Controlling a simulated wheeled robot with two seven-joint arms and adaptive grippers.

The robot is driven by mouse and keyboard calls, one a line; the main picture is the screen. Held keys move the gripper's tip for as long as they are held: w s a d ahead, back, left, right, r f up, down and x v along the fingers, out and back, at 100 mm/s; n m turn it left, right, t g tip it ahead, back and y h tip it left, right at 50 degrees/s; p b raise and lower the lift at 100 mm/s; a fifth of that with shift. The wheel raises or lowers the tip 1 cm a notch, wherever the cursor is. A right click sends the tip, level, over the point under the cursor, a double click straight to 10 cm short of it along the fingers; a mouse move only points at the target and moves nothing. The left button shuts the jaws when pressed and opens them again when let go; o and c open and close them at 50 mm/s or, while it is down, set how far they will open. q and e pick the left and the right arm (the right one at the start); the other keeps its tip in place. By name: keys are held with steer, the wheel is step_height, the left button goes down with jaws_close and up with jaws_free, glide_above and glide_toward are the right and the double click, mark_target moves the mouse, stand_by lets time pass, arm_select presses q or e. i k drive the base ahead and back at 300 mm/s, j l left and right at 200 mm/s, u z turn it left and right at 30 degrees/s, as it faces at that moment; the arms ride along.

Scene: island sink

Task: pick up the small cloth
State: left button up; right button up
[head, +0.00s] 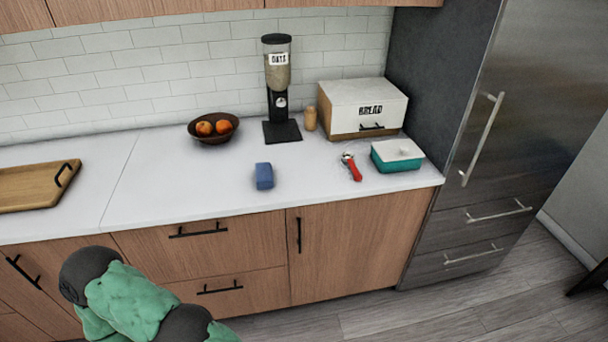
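A small blue block-like item (264,176), which looks like a folded cloth, lies on the white counter near its front edge, left of the red-handled tool. Nothing touches it. Part of one of my arms, green and dark grey, shows at the bottom left, in front of the lower cabinets and well below the counter top. Neither of my grippers is in view.
On the white counter (190,183) are a wooden tray (30,188), a fruit bowl (213,128), an oats dispenser (278,85), a wooden shaker (310,119), a bread box (362,108), a red-handled tool (352,168) and a teal container (397,156). A fridge (500,130) stands right. Counter around the blue item is clear.

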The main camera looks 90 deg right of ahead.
mark_target(263, 170)
steer(key=z, duration=3.9)
steer(key=u, duration=1.3)
steer(key=i+l+u, duration=0.25)
steer(key=i+j, duration=0.1)
steer(key=i, duration=0.05)
